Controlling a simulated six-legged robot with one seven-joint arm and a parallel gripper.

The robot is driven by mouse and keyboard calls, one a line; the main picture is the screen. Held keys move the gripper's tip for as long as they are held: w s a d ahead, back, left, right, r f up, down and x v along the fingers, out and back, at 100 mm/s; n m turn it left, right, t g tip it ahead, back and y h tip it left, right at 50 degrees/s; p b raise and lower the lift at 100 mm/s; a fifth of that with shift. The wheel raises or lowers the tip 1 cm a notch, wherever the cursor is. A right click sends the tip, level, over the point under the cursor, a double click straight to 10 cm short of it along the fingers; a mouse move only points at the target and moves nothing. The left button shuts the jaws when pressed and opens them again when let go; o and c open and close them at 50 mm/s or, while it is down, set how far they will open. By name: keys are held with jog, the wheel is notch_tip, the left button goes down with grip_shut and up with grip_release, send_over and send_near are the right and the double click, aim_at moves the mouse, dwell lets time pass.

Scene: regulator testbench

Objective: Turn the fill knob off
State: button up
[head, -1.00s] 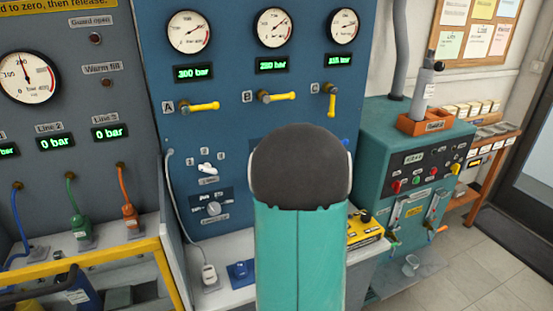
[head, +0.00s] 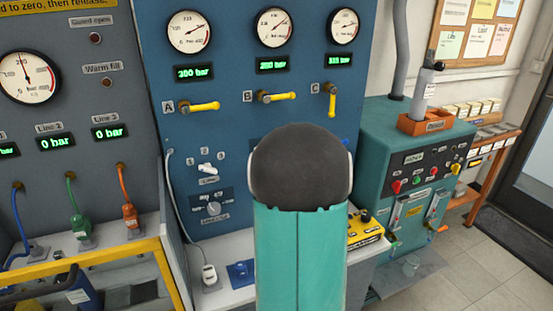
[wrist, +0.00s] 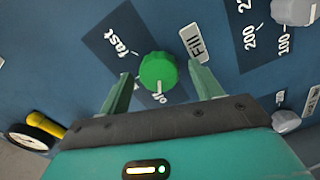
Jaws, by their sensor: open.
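In the wrist view the green fill knob (wrist: 158,71) sits on a dark plate on the blue panel. The FILL label (wrist: 194,42) is beside it, with "fast" (wrist: 116,43) to its upper left and "off" (wrist: 161,98) below it. A white pointer line on the knob faces down toward the "off" print. My gripper (wrist: 160,74) is open, with one green finger on each side of the knob. Small gaps show between knob and fingers; I see no clear contact. In the head view my arm hides the knob and gripper.
The blue panel (head: 235,135) carries gauges, bar readouts and yellow levers such as lever A (head: 200,107). A selector knob (head: 214,209) is left of my arm. In the wrist view a grey knob (wrist: 286,121) and a yellow handle (wrist: 45,124) flank the gripper.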

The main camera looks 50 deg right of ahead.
jog(key=v, duration=1.3)
jog(key=shift+s, duration=0.2)
jog(key=shift+s+a, duration=0.1)
jog(key=shift+a, duration=0.05)
